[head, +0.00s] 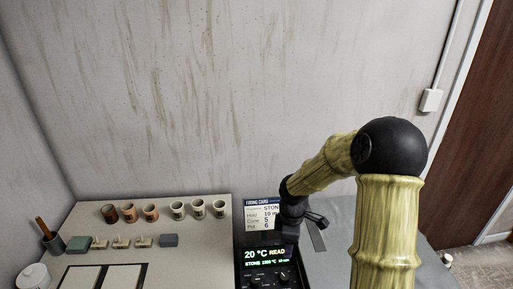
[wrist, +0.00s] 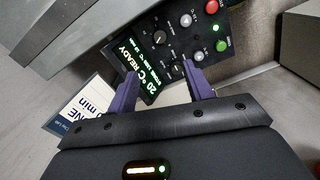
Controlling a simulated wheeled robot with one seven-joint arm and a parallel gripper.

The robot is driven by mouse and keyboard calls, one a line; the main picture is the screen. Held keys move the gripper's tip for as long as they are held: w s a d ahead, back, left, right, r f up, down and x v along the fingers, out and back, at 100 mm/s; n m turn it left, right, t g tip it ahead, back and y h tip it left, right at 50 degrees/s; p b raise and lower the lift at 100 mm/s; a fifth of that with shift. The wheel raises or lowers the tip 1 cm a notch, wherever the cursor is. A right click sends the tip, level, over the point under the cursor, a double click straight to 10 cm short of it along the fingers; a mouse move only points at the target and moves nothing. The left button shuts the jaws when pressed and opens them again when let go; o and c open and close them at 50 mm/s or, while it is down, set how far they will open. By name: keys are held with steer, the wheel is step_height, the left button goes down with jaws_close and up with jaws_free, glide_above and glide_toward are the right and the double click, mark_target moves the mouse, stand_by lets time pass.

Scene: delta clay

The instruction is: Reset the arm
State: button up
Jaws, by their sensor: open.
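My gripper shows in the wrist view (wrist: 162,88) with its two purple fingers apart and nothing between them. Its fingertips are in front of the black controller (wrist: 178,22), which has a lit display, knobs and red and green buttons. I cannot tell whether they touch it. In the head view my yellow-green arm reaches in from the lower right, bends at a black joint and runs down left toward the controller (head: 244,278). The display reads 20 °C READY, partly covered in the head view.
A firing card (head: 251,203) stands behind the controller, close to my wrist; it also shows in the wrist view (wrist: 92,92). Several small cups (head: 177,210) and glaze samples (head: 168,240) stand on the left counter (head: 205,270). A grey surface (head: 335,262) lies right. A wall is behind.

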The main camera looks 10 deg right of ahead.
steer(key=s+r+m+t, duration=0.1)
steer(key=s+r+m, duration=0.3)
steer(key=s+m, duration=0.3)
steer(key=s+r+m+t, duration=0.1)
steer(key=s+r+m, duration=0.2)
steer(key=s+m, duration=0.4)
steer(key=shift+s+r+m+t, duration=0.15)
steer(key=shift+r+m+t, duration=0.15)
steer(key=shift+r+m, duration=0.15)
